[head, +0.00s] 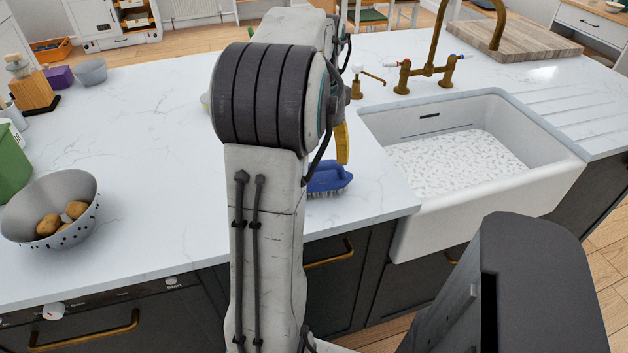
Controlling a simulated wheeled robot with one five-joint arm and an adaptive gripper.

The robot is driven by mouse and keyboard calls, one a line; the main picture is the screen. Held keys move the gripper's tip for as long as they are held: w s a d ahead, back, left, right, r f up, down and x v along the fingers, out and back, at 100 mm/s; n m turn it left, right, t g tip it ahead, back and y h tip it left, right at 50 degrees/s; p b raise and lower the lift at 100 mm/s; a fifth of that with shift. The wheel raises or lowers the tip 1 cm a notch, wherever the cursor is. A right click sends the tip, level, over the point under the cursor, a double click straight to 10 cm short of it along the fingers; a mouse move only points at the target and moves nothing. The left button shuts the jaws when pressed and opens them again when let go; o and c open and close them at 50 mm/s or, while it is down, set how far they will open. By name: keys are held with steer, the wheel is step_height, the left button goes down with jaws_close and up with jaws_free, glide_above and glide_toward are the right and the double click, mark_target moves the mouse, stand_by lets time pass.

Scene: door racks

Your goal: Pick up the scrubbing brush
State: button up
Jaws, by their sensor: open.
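The scrubbing brush (328,179) has a blue back and darker bristles underneath. It lies on the white worktop near its front edge, just left of the sink. My arm hides its left end. My gripper (342,143) is mostly hidden behind my arm; only a dark part and a yellow, finger-like piece show, just above the brush in the picture. It is open, and no hold on the brush shows. I cannot tell how far it is above the brush.
A white sink (480,170) is on the right, with a brass tap (430,70) behind it. A grey colander (50,205) with potatoes and a green container (12,160) stand at the left. The worktop (150,130) between colander and arm is clear.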

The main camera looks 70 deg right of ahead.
steer(key=shift+f, duration=2.2)
steer(key=shift+c, duration=0.2)
jaws_close()
steer(key=shift+r, duration=0.2)
